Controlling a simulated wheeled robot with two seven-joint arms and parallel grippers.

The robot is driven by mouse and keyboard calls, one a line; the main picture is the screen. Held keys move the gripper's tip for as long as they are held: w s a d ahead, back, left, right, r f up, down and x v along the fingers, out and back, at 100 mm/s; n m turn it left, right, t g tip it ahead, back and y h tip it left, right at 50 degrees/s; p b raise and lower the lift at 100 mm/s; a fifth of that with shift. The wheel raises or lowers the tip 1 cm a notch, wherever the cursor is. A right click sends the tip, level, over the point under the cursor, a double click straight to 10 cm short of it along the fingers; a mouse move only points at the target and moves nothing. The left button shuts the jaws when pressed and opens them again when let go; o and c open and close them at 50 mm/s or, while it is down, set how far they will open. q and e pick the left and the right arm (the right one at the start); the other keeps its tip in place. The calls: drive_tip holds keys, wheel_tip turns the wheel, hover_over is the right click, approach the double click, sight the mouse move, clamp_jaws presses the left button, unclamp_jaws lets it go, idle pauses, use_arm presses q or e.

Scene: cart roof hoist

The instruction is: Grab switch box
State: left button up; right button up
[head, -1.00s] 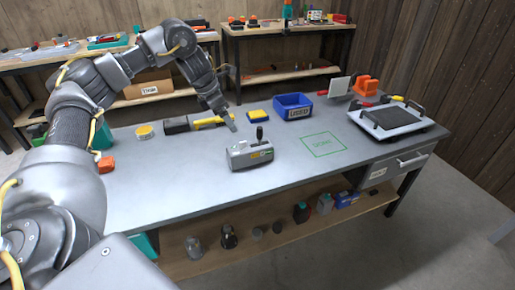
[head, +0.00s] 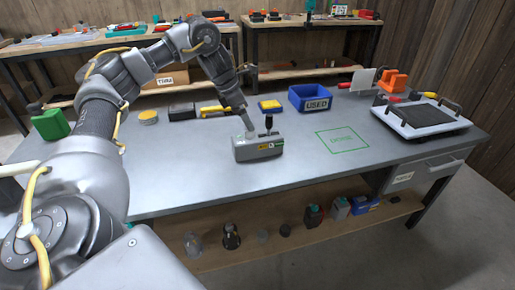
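The switch box (head: 258,149) is a grey box with a dark upright lever on top and small yellow and green labels on its front. It sits upright on the grey workbench (head: 200,179). My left gripper (head: 249,127) points down at the top of the box, just left of the lever. The fingertips look at or very close to the box, but I cannot tell whether they touch it. The gap between the fingers does not show. My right gripper is not in view.
A green marked square (head: 343,139) to the right is empty. A black-topped tray with handles (head: 425,117) stands at the right end.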

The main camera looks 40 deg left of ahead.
use_arm(q)
drive_tip(key=b, duration=0.2)
hover_over(257, 136)
drive_tip(key=s+a, duration=0.1)
drive_tip(key=s, duration=0.1)
wheel_tip(257, 136, down, 4)
drive_tip(key=shift+s+f, duration=0.1)
drive_tip(key=shift+f, duration=0.05)
drive_tip(key=shift+w+d+f, duration=0.1)
drive_tip(key=shift+w+f, duration=0.1)
drive_tip(key=shift+f, duration=0.25)
drive_tip(key=shift+x, duration=2.55)
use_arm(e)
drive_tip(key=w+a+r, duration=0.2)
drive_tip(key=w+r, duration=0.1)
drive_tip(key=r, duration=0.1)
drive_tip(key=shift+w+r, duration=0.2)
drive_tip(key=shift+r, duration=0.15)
use_arm(q)
drive_tip(key=shift+c, duration=0.4)
drive_tip(key=shift+w, duration=0.1)
drive_tip(key=c, duration=1.2)
